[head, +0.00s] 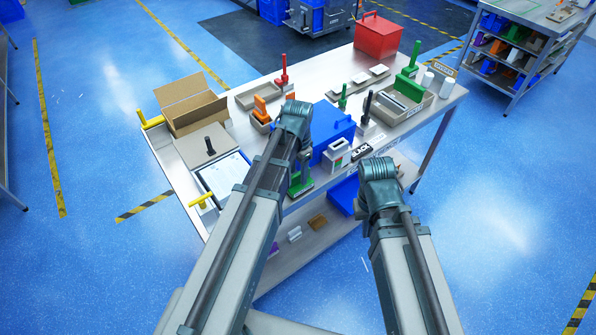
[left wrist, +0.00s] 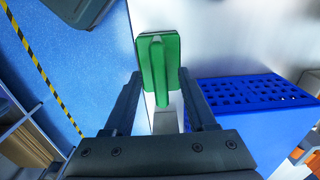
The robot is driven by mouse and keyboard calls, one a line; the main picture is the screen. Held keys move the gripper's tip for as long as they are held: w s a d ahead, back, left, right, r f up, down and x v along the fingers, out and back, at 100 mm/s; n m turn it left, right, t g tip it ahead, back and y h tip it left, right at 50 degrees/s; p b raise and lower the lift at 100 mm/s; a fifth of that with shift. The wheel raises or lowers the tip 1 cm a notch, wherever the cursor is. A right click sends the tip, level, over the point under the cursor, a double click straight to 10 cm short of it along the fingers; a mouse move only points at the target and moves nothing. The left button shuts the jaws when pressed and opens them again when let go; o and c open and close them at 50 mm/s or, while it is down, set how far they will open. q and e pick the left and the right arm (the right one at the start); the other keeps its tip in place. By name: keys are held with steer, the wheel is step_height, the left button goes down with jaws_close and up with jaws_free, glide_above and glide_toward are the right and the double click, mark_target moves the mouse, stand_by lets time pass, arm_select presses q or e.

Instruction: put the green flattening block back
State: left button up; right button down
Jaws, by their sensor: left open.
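A green block with a flat plate and an upright handle (head: 300,187) stands near the front edge of the table, below my left wrist in the head view. In the left wrist view the green block (left wrist: 158,62) lies ahead, with its handle pointing towards the camera between the fingers. My left gripper (left wrist: 159,75) is open, one finger on each side of the handle, and I see no grip on it.
A blue box (head: 333,130) stands close beside my left gripper, also large in the left wrist view (left wrist: 255,120). A shelf lies below.

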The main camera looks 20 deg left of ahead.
arm_select(q)
step_height(320, 180, up, 14)
steer(key=p, duration=1.3)
steer(key=shift+f, duration=0.25)
steer(key=shift+d+f, duration=0.1)
steer(key=s+d+f+n+y+b, duration=0.1)
steer(key=s+d+f+n+b, duration=0.2)
steer(key=s+d, duration=0.7)
steer(key=s, duration=0.4)
steer(key=shift+s+f+n, duration=0.15)
steer(key=shift+s+n, duration=0.05)
steer(key=shift+n, duration=0.2)
